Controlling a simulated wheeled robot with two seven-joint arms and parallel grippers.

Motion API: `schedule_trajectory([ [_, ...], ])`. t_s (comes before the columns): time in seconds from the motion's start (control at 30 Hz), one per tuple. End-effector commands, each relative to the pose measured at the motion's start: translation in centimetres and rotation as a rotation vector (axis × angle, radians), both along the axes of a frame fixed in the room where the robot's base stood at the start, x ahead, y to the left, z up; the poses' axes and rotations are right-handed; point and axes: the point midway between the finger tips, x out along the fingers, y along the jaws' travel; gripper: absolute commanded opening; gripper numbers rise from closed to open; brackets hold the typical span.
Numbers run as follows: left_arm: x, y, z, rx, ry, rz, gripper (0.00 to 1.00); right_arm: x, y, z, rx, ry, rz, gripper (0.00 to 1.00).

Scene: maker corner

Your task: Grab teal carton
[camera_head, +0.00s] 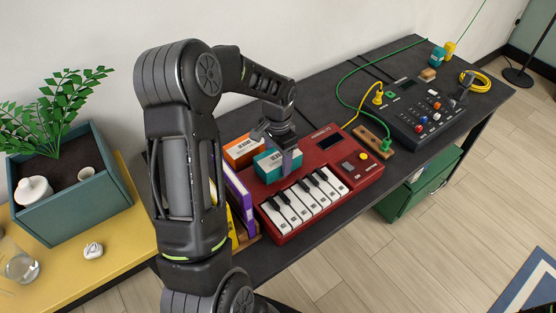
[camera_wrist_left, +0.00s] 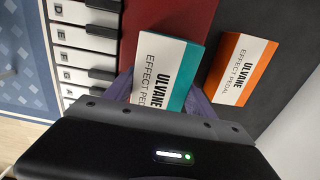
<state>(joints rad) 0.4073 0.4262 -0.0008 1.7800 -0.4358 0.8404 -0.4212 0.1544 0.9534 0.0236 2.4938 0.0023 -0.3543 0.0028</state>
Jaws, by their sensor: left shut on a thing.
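The teal carton (camera_head: 272,166) is a small box with a white label, at the back left of the red keyboard in the head view. In the left wrist view the teal carton (camera_wrist_left: 165,72) shows its label "ULVANE EFFECT PEDAL", with its lower end between the fingers. My left gripper (camera_head: 287,158) comes down from above and is shut on the teal carton; it also shows in the left wrist view (camera_wrist_left: 160,92). I cannot tell whether the carton touches the keyboard below. My right gripper is not in view.
An orange carton (camera_head: 241,150) stands close behind the teal one. The red keyboard (camera_head: 330,157) lies under and beside the gripper. Purple and yellow books (camera_head: 240,196) stand to the left. A black mixer (camera_head: 427,112) and cables occupy the desk's right.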

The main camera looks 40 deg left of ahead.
Motion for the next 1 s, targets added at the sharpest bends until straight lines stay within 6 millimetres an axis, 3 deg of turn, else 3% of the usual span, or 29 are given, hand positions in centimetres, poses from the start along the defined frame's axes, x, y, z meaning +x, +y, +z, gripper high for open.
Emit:
schedule_trajectory([
  [0.27,0.2,0.0,2.1,0.001,-0.006,0.001,0.10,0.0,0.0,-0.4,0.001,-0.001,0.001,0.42],
  [0.5,0.2,0.0,6.7,0.002,-0.007,0.001,0.10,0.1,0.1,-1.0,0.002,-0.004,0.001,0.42],
  [0.7,0.1,0.0,9.5,0.001,-0.003,0.000,0.10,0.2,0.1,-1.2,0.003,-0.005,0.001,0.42],
  [1.0,0.0,0.0,10.1,0.000,0.000,0.000,0.10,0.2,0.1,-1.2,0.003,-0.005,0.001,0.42],
])
